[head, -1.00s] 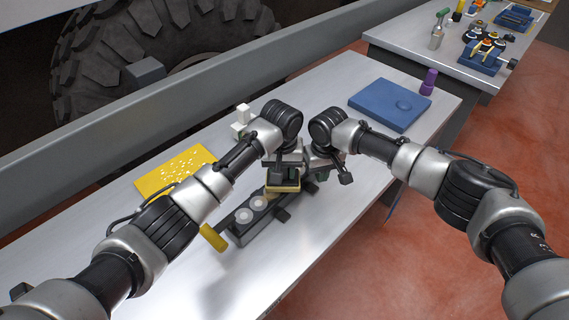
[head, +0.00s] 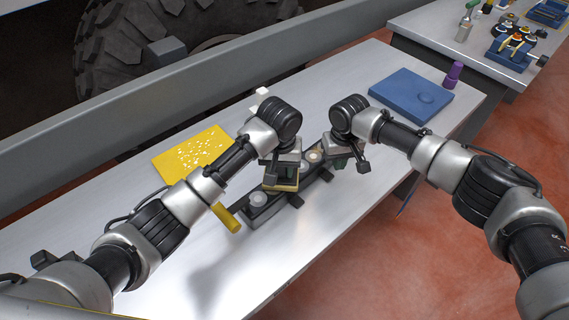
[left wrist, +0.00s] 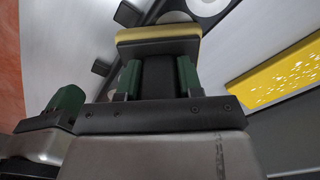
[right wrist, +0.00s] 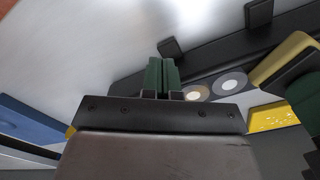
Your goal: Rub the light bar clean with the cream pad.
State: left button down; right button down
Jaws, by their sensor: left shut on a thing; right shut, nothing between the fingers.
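The light bar (head: 292,193) is a dark bar lying diagonally on the metal table. A pale round lamp (head: 258,199) shows at its near left end, and a tan-centred lamp (head: 313,156) shows further along. My left gripper (head: 282,168) is shut on the cream pad (head: 280,187), a dark block with a cream face, held over the bar between these lamps. The cream edge also shows in the left wrist view (left wrist: 158,34). Whether it touches the bar I cannot tell. My right gripper (right wrist: 162,75) is shut and empty near the bar's far end.
A speckled yellow board (head: 192,152) and a white block (head: 260,97) are to the left. A blue slab (head: 412,95) and a purple bottle (head: 453,73) are back right. The table's front right is clear.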

aim_at(251, 205)
pick_arm(q)
jog(key=shift+s+a+f, duration=0.2)
jog(key=shift+s+a, duration=1.3)
jog(key=shift+s, duration=0.25)
jog(key=shift+s+a+r, duration=0.1)
jog(key=shift+s+a, duration=1.75)
jog(key=shift+s, duration=0.15)
notch_tip(251, 205, up, 6)
jog(key=shift+w+r, duration=0.15)
jog(key=shift+r, duration=0.1)
pick_arm(e)
jog(key=shift+r, duration=0.1)
